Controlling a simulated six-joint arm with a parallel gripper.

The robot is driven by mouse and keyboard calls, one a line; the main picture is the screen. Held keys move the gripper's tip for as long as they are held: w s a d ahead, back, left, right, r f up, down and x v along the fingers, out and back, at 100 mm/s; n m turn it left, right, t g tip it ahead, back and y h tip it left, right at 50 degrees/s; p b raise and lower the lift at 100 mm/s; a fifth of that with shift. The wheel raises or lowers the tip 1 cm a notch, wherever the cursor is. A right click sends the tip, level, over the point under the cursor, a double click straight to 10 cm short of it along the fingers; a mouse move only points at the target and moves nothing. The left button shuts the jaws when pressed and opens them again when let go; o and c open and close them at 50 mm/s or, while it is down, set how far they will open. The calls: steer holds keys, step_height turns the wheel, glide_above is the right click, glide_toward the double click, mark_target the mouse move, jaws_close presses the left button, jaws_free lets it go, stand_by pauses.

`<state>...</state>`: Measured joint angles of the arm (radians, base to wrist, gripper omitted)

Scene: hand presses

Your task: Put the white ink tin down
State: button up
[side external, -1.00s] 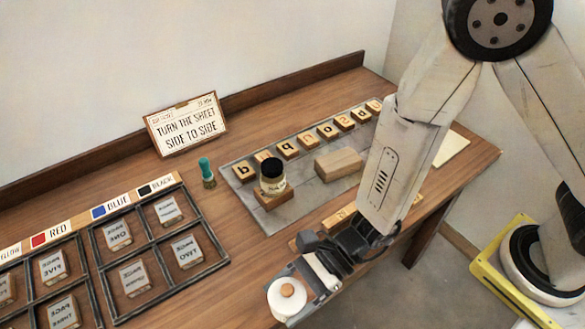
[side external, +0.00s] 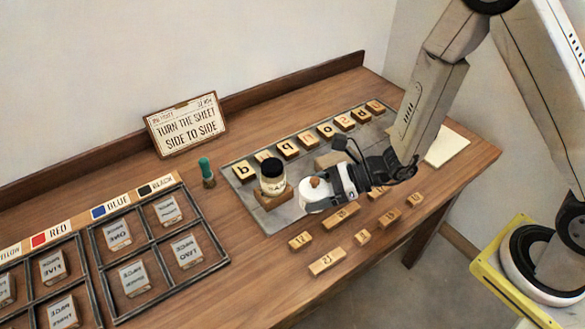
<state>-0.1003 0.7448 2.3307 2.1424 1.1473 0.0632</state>
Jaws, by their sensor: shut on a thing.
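The white ink tin (side external: 311,193) is a round white tin with a small brown knob on top. My gripper (side external: 322,190) is shut on it. The tin is over the front edge of the grey slab (side external: 287,215), just right of the black-capped jar. I cannot tell whether its base touches the slab or hangs a little above it. The black-capped jar (side external: 272,178) stands on a small wooden block (side external: 274,199) on the slab.
Letter blocks (side external: 309,140) line the slab's back, and a wooden block (side external: 333,159) lies partly hidden behind my gripper. Loose number blocks (side external: 327,261) lie in front. A green-handled tool (side external: 207,172) stands left of the slab. A divided tray (side external: 152,251) fills the left.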

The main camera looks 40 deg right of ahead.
steer(key=w+d+m+t+h, duration=0.1)
steer(key=d+m+t+h, duration=0.5)
steer(key=d, duration=2.5)
steer(key=shift+w+d+r+m+h, duration=0.2)
steer(key=shift+m+h, duration=0.3)
steer(key=shift+m, duration=0.4)
steer(key=w+d+f, duration=0.1)
steer(key=w+f, duration=0.1)
steer(key=w, duration=0.2)
steer(key=w+d+f, duration=0.1)
steer(key=w+f, duration=0.2)
steer(key=w, duration=0.1)
steer(key=w+d+f, duration=0.1)
steer(key=w+f, duration=0.2)
steer(key=w, duration=0.1)
steer(key=shift+d+f, duration=0.15)
steer(key=shift+d, duration=0.1)
steer(key=shift+w+d+f, duration=0.15)
steer(key=shift+w+f, duration=0.3)
steer(key=shift+f, duration=0.1)
steer(key=shift+f, duration=0.1)
